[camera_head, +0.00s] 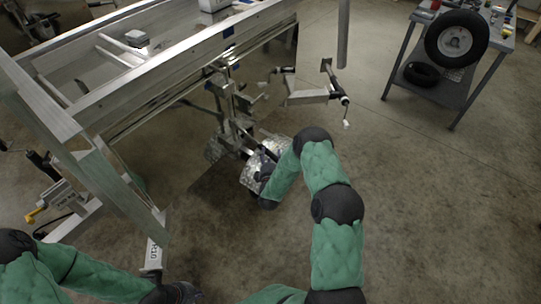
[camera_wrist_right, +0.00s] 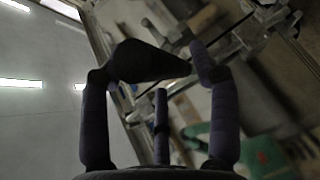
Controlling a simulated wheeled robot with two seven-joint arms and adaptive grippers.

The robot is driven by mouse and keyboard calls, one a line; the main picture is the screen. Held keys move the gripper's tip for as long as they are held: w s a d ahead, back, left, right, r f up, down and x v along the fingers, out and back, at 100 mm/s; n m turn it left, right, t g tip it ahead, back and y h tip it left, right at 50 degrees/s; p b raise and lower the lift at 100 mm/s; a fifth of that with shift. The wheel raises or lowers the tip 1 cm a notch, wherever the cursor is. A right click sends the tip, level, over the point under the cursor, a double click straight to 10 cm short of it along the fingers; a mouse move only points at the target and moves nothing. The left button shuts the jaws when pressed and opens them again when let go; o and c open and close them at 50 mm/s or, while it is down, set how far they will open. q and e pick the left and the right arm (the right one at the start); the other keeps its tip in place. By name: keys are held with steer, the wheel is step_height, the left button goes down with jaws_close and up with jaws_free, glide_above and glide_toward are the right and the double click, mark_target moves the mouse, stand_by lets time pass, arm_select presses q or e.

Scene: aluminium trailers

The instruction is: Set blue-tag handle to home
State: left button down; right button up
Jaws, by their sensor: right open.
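A small blue mark (camera_head: 228,51) shows on the side rail of the aluminium trailer in the head view. Metal brackets and levers (camera_head: 236,105) hang below it; I cannot tell which one is the blue-tag handle. My right gripper (camera_head: 265,182) is low beside a shiny tread-plate piece (camera_head: 252,172), partly hidden by my forearm. In the right wrist view my right gripper (camera_wrist_right: 160,80) is open, its dark fingers spread with nothing clearly between them. My left gripper (camera_head: 176,293) is at the bottom edge, dark and partly cut off; its jaw state is unclear.
The trailer frame (camera_head: 150,75) fills the upper left. A bracket with a black crank handle (camera_head: 337,88) juts out right of it. A yellow-tipped lever (camera_head: 36,214) is at far left. A cart (camera_head: 400,60) with a tyre (camera_head: 433,74) stands upper right. The floor at right is clear.

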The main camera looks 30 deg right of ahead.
steer(key=shift+x, duration=0.9)
jaws_close()
steer(key=shift+d+f, duration=0.1)
steer(key=shift+d, duration=0.05)
